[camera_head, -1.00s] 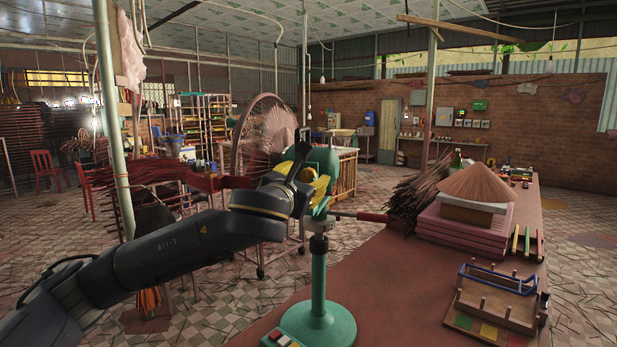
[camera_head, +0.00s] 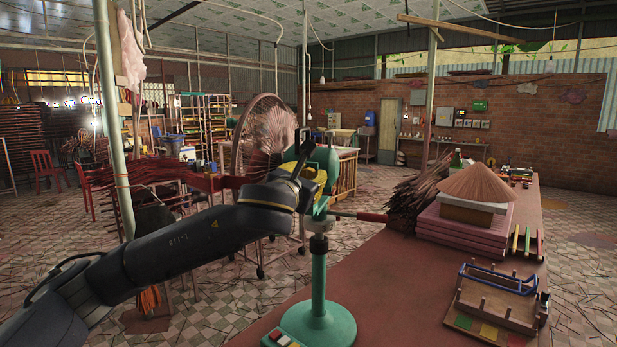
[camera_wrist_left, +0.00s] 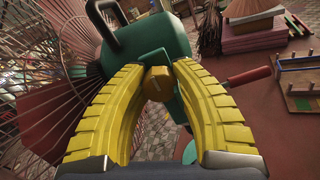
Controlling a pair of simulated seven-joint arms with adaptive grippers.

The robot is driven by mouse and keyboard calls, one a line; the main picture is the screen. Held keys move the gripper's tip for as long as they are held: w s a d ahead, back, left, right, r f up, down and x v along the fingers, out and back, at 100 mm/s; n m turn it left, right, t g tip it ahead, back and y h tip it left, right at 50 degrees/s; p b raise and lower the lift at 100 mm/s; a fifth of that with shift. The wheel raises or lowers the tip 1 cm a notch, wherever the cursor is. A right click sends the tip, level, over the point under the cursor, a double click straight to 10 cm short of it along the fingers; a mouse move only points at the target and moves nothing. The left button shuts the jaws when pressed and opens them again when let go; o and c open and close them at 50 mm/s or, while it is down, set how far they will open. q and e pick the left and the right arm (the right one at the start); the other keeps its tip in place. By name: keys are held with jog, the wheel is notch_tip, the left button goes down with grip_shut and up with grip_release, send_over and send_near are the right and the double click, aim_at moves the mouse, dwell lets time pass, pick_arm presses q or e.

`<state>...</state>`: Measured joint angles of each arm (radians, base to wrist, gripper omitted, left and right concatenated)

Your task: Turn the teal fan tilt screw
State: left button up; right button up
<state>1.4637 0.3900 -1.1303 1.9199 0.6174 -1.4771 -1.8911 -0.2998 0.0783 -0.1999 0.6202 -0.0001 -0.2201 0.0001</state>
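The teal fan has a round wire cage (camera_head: 265,135), a motor housing (camera_head: 322,158) and a stand (camera_head: 319,275) on the table. My left gripper (camera_head: 308,178) is at the fan's neck, just below the housing. In the left wrist view its two yellow fingers (camera_wrist_left: 158,72) curve around a small brownish-gold screw knob (camera_wrist_left: 155,84). The fingertips lie against the knob's two sides, with the teal housing (camera_wrist_left: 150,48) right behind. In the head view the knob is hidden by the gripper. My right gripper is not in view.
A bundle of dark sticks (camera_head: 412,200), pink stacked blocks (camera_head: 463,229) and a wooden rack (camera_head: 492,307) stand on the reddish table (camera_head: 400,290). The table's middle is clear.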

pick_arm(q)
grip_shut()
jog(key=n, duration=0.3)
jog(key=shift+n, duration=0.4)
jog(key=n, duration=0.4)
jog(key=shift+n, duration=0.3)
jog(key=n, duration=0.4)
jog(key=shift+n, duration=2.6)
